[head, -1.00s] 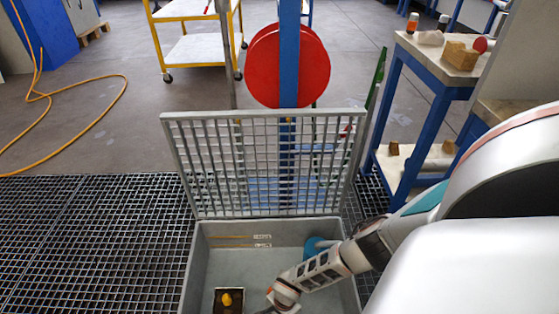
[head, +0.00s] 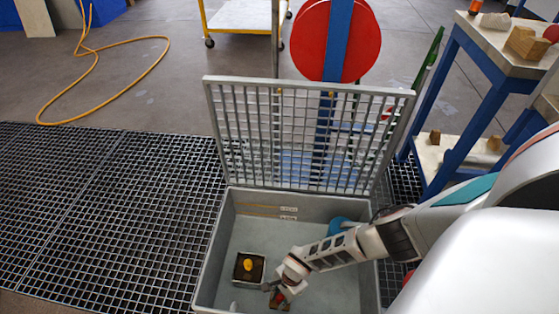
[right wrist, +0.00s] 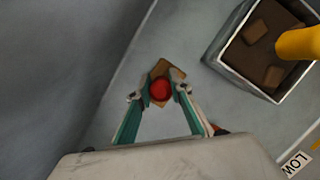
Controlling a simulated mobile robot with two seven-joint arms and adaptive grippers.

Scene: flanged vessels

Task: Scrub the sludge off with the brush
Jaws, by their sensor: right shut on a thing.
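My right gripper (head: 281,295) is low inside the grey pit (head: 213,262). In the right wrist view its two fingers (right wrist: 161,90) are shut on the red knob of a small wooden brush (right wrist: 161,68). The brush's bristles are hidden, and I cannot tell whether it touches the floor. A small square box (head: 249,268) stands in the pit to the left of the gripper; in the right wrist view it (right wrist: 226,75) holds brown lumps and a yellow-handled thing (right wrist: 298,43). I cannot make out sludge for certain. My left gripper is not in view.
The grating lid (head: 208,120) stands raised at the pit's far side. A blue round thing (head: 338,225) lies at the pit's back right. A blue-legged bench (head: 470,85) stands right. A red reel (head: 325,40) is behind the lid. Open grating floor (head: 100,200) lies left.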

